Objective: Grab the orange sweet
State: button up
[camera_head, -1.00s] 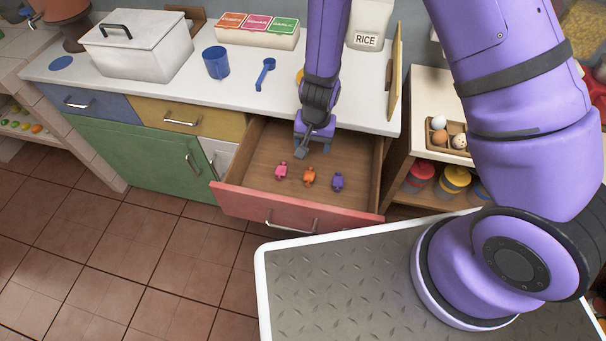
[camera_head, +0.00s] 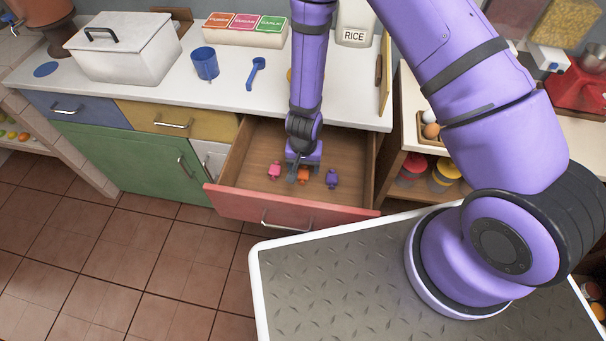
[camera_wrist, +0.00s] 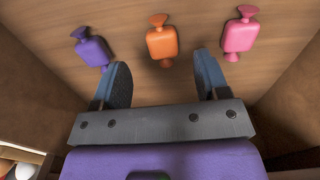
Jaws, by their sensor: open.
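The orange sweet (camera_head: 304,174) lies on the wooden bottom of the open drawer, between a pink sweet (camera_head: 274,171) and a purple sweet (camera_head: 332,178). In the head view my gripper (camera_head: 302,172) reaches down into the drawer and partly covers the orange sweet. In the wrist view my gripper (camera_wrist: 163,72) is open and empty. There the orange sweet (camera_wrist: 162,42) lies just beyond the fingertips, roughly centred on the gap between them. The purple sweet (camera_wrist: 92,48) is near the left finger and the pink sweet (camera_wrist: 239,36) is beyond the right finger.
The drawer's red front (camera_head: 285,206) and its wooden side walls surround the sweets. The white counter (camera_head: 228,97) above bears a blue cup (camera_head: 205,63), a blue spoon (camera_head: 256,73) and a white lidded box (camera_head: 125,50). Egg and jar shelves stand to the right.

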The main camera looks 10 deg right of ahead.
aim_at(303, 173)
jog(key=shift+w+f, duration=0.15)
jog(key=shift+f, duration=1)
jog(key=shift+w+f, duration=0.1)
jog(key=shift+f, duration=1)
jog(key=c, duration=1)
